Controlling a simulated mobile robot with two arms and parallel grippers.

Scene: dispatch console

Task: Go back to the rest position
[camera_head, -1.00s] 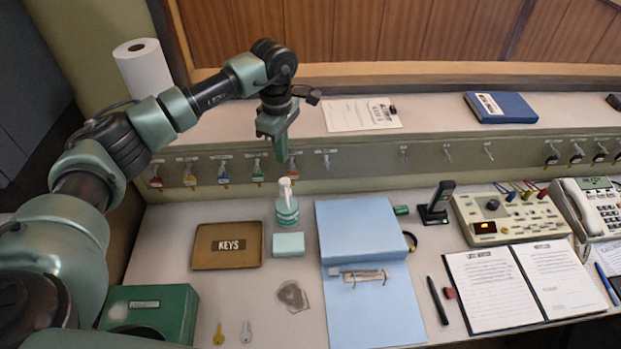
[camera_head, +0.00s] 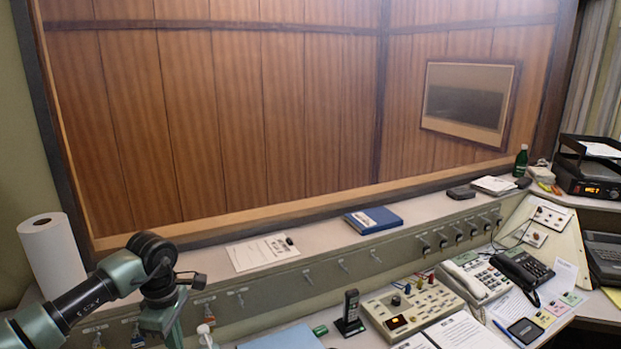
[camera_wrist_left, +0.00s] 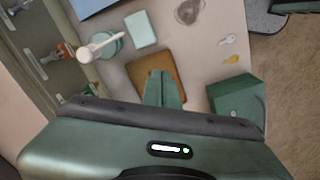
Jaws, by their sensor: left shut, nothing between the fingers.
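My left gripper (camera_wrist_left: 163,88) shows in the left wrist view with its green fingers together and nothing between them. It hangs above the desk, in line with the brown keys tray (camera_wrist_left: 172,68). In the head view my left arm comes in at the lower left, and the gripper (camera_head: 160,325) points down in front of the key-hook rail, its tips near the bottom edge. My right gripper is in neither view.
A paper roll (camera_head: 50,255) stands at the left. A pump bottle (camera_head: 206,337) is just right of my gripper. A blue binder (camera_head: 373,220) lies on the ledge. A green box (camera_wrist_left: 237,97) is near the tray.

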